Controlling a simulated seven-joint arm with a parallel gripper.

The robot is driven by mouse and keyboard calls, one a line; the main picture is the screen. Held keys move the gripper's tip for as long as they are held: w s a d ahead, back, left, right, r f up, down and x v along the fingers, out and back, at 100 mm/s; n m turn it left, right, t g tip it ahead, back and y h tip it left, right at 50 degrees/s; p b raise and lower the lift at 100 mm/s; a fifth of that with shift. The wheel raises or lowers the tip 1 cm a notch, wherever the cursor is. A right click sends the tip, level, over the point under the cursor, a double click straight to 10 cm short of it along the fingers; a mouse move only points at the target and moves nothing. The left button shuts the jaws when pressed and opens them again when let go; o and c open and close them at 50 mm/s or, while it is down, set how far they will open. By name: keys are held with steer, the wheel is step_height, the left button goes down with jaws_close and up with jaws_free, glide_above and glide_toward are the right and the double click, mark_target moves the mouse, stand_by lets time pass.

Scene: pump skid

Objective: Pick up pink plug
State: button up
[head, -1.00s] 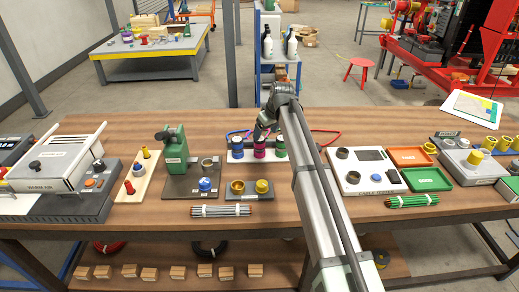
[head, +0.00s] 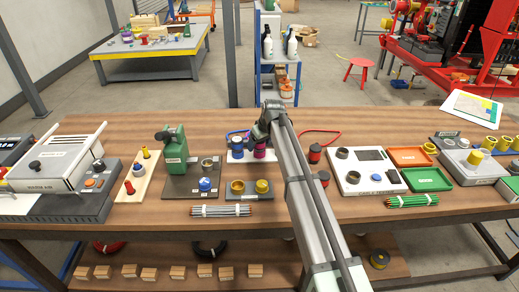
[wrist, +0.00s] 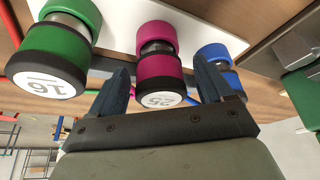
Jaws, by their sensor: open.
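The pink plug (wrist: 162,75) is in the middle of the wrist view, with a white end face marked 25. It also shows in the head view (head: 259,153), partly covered by my arm. My gripper (wrist: 163,68) is open, with one finger on each side of the pink plug. I cannot tell whether the fingers touch it. A green plug (wrist: 58,52) marked 16 is to its left and a blue plug (wrist: 220,65) to its right in the wrist view. In the head view the blue plug (head: 237,146) is left of the pink one, and the green plug is hidden behind my arm.
The plugs sit along a white plate on the wooden bench (head: 120,228). A green pump-like fixture (head: 174,145) stands left of them, and a bundle of rods (head: 220,209) lies in front. Red and black cylinders (head: 315,153), a white panel (head: 366,160) and an orange tray (head: 410,157) are to the right.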

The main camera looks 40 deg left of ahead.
steer(key=shift+c, duration=0.4)
steer(key=c, duration=1.1)
step_height(320, 180, up, 10)
steer(key=s+d+n, duration=0.1)
steer(key=s, duration=1.4)
steer(key=s+d+m, duration=0.1)
steer(key=s+d, duration=0.3)
steer(key=d, duration=0.2)
steer(key=shift+s+d+f, duration=0.4)
steer(key=shift+f, duration=0.05)
